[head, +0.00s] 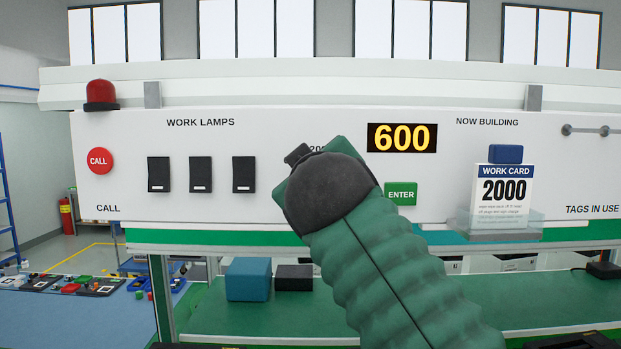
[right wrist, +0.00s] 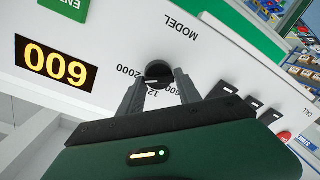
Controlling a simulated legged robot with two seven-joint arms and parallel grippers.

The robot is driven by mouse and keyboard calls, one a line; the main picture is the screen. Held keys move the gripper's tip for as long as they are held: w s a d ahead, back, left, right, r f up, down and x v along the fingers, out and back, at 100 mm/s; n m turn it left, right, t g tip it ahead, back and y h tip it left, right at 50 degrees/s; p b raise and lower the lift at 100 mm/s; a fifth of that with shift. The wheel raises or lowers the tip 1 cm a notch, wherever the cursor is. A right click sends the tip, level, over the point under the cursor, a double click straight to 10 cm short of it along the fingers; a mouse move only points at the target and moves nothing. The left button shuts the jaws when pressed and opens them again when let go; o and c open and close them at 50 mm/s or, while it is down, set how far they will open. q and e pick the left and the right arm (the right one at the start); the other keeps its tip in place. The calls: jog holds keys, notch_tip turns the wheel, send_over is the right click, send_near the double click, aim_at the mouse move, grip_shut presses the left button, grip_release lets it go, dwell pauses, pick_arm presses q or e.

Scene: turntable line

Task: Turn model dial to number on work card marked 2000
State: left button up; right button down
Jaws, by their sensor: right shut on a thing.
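The black model dial (right wrist: 157,69) is on the white panel, under the word MODEL, in the right wrist view, which shows the panel rotated. The numbers 2000, 12-something (partly covered) and 600 are printed around it. My right gripper (right wrist: 160,78) is shut on the dial, one finger on each side. A short white mark shows on the dial; I cannot tell exactly which number it points at. In the head view my right arm and gripper (head: 338,150) hide the dial. The yellow display (head: 402,138) reads 600. The work card (head: 504,190) reads 2000. My left gripper is not in view.
A green ENTER button (head: 401,194) is just right of my right arm, below the display. Several black lamp switches (head: 201,174) and a red CALL button (head: 99,161) are to the left. A blue box (head: 248,280) stands on the green shelf below.

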jog(key=shift+f+m, duration=0.4)
jog(key=shift+m, duration=0.4)
jog(key=c, duration=1.2)
grip_release()
jog(key=shift+o, duration=1.6)
jog(key=shift+r, duration=0.15)
jog(key=shift+b, duration=0.3)
